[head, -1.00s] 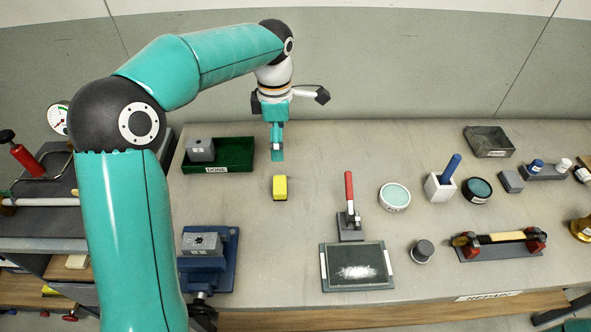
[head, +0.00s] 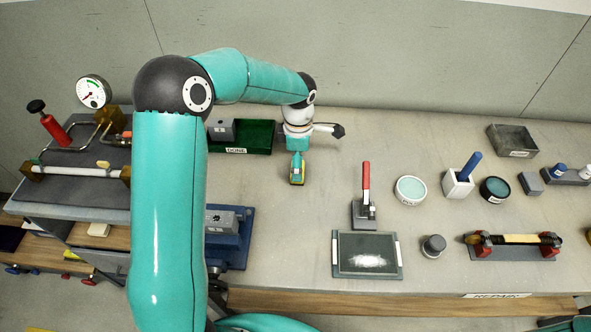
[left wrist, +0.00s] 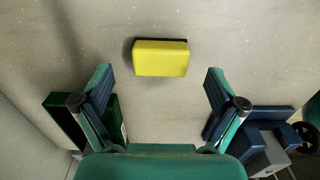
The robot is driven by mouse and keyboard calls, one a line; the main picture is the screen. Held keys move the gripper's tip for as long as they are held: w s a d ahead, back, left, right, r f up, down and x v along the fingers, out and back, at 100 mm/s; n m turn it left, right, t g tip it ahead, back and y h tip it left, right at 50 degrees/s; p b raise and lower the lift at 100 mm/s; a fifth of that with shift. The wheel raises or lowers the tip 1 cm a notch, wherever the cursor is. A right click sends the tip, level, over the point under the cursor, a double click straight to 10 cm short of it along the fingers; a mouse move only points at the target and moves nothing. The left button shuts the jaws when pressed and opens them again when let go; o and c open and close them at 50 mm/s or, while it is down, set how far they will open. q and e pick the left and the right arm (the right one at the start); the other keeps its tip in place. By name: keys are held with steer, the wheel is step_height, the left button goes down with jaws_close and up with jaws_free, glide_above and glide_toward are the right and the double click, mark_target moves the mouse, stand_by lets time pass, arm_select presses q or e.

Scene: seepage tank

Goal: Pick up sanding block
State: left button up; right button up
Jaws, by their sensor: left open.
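The sanding block looks to be the small yellow block with a dark underside. In the head view the yellow block (head: 297,181) lies on the bench, partly hidden by my left gripper (head: 298,164) above it. In the left wrist view the yellow block (left wrist: 161,58) lies just ahead of the fingertips, roughly centred between them. My left gripper (left wrist: 158,84) is open and empty, its fingers spread wider than the block. I cannot tell its exact height over the bench. My right gripper is not in view.
A green DONE tray (head: 257,137) holding a grey block stands left of the gripper. A blue vise (head: 241,240) with a grey block is nearer. A red-handled tool (head: 366,185) and dark plate (head: 367,255) stand right. Bench around the yellow block is clear.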

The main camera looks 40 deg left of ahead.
arm_select(q)
steer(key=shift+s+f+p, duration=0.15)
steer(key=shift+f+p, duration=0.25)
steer(key=shift+f, duration=1.45)
steer(key=c, duration=1.2)
